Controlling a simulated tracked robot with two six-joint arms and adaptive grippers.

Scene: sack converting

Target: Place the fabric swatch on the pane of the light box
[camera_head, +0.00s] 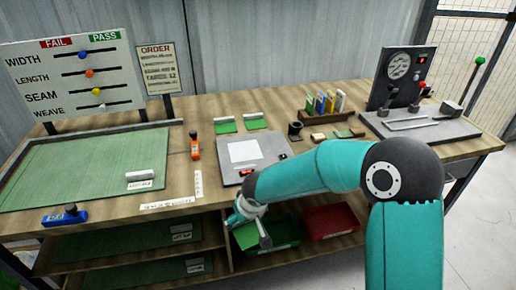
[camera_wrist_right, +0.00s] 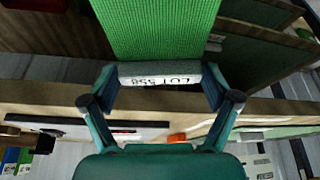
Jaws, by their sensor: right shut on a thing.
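The fabric swatch is a green cloth (camera_wrist_right: 158,28) with a pale header bar (camera_wrist_right: 160,74) marked LOT, seen in the right wrist view. My right gripper (camera_wrist_right: 163,82) is shut on this bar, one finger at each end. In the head view my right gripper (camera_head: 250,218) is low at the table's front edge, above the shelf bins and in front of the light box. The light box (camera_head: 272,147) is a grey slab on the table with a bare white pane (camera_head: 243,151). My right arm covers part of its front right. My left gripper is not in view.
Two green swatches (camera_head: 225,126) (camera_head: 255,121) lie behind the light box. An orange tool (camera_head: 195,146) stands to its left, a dark cup (camera_head: 295,131) to its right. A green bin (camera_head: 285,232) and a red bin (camera_head: 330,221) sit on the shelf below.

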